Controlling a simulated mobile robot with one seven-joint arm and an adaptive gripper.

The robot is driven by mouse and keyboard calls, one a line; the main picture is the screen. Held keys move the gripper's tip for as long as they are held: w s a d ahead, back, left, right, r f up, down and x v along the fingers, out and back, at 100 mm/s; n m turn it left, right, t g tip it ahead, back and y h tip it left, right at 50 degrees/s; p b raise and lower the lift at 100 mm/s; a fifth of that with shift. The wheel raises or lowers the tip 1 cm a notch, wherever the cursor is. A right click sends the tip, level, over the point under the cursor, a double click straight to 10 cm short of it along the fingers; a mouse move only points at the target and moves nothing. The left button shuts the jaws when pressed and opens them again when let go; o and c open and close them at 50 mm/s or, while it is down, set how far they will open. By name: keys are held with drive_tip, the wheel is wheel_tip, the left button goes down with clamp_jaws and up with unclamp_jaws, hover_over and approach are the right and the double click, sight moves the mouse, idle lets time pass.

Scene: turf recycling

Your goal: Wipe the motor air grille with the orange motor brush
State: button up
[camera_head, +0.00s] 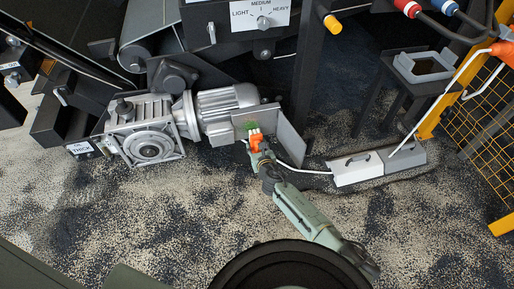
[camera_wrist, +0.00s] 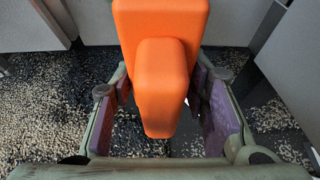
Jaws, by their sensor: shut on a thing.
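The orange motor brush (camera_head: 256,141) is in my gripper (camera_head: 260,152), at the right end of the grey finned motor (camera_head: 226,103). In the wrist view the brush's orange body (camera_wrist: 160,85) stands between the two purple-padded fingers of my gripper (camera_wrist: 160,95). Its far end points at a pale grey panel. In the head view a small green patch (camera_head: 251,127) shows just above the brush, by the grey plates at the motor end (camera_head: 288,135). The air grille itself cannot be made out; the plates and the brush cover that area. Contact cannot be told.
Grey plates stand on both sides of my gripper in the wrist view (camera_wrist: 290,50). A gearbox (camera_head: 145,130) is left of the motor. Speckled granules cover the floor.

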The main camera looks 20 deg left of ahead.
drive_tip(key=shift+w+a, duration=0.25)
drive_tip(key=shift+w, duration=0.2)
drive_tip(key=shift+r, duration=0.1)
